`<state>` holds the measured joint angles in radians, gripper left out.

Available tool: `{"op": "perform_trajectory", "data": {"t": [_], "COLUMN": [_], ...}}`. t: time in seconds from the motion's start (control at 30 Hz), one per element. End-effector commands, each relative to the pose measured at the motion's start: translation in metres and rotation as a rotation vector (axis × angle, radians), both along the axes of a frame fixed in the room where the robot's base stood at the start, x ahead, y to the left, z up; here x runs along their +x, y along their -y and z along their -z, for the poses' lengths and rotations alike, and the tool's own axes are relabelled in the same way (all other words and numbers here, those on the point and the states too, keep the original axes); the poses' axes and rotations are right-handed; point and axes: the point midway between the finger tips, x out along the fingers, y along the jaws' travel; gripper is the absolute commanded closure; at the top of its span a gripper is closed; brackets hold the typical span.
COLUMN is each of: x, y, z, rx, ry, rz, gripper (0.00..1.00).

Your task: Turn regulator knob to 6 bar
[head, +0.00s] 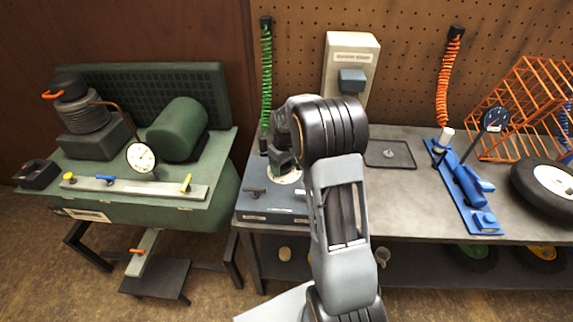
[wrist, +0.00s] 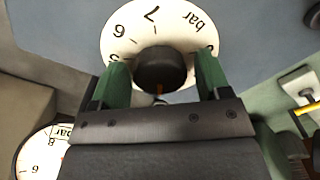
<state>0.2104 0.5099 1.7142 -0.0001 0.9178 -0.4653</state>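The regulator knob (wrist: 160,68) is dark and round, with an orange mark on its side facing the gripper. It sits on a white dial (wrist: 158,28) showing 5, 6, 7 and "bar", upside down in the wrist view. In the head view the dial (head: 289,177) is partly hidden by my arm, on a blue-grey box (head: 270,207). My gripper (wrist: 163,65) has its green fingers on either side of the knob, with a gap at the right and a narrow one at the left. My gripper (head: 282,162) is over the dial in the head view.
A green compressor (head: 178,130) with a round white gauge (head: 141,157) stands left of the bench. Right of my arm are a black tray (head: 390,154), a blue tool (head: 465,185), an orange rack (head: 520,110) and a wheel (head: 550,183).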

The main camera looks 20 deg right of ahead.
Motion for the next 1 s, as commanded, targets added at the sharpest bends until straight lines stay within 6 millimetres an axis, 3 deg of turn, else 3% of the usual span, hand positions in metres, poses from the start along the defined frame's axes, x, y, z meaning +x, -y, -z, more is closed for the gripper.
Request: {"op": "perform_trajectory", "data": {"t": [0.07,0.4,0.43,1.0], "x": [0.0,0.0,0.0,0.001], "y": [0.0,0.0,0.01,0.0], "z": [0.0,0.0,0.0,-0.001], "rx": [0.0,0.0,0.0,-0.001], "ry": [0.0,0.0,0.0,0.007], "rz": [0.0,0.0,0.004,0.021], "gripper": [0.38,0.7,0.7,0.71]}}
